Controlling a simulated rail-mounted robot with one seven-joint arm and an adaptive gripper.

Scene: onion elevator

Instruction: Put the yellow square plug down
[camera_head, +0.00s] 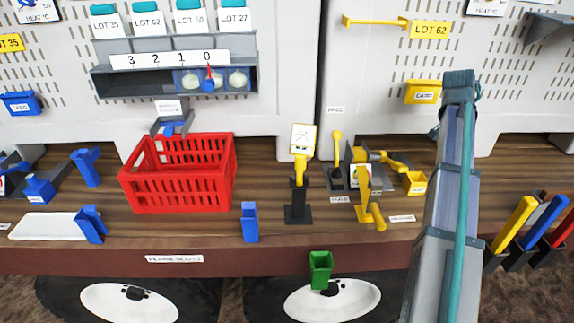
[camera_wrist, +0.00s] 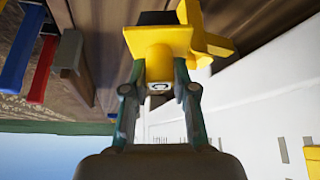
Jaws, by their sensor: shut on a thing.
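My gripper (camera_wrist: 160,80) is shut on the yellow square plug (camera_wrist: 158,38) in the wrist view. The plug's flat square face shows just beyond the fingertips, with a small round mark on the part between the fingers. More yellow shapes (camera_wrist: 208,42) show behind and to the right of it; I cannot tell whether they belong to the plug. The brown tabletop lies beyond the plug, and I cannot tell whether the plug touches anything. In the head view my arm covers the gripper and the held plug.
A small yellow box (camera_head: 415,183) sits left of my arm. Coloured handles (camera_head: 540,222) stand at the right edge.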

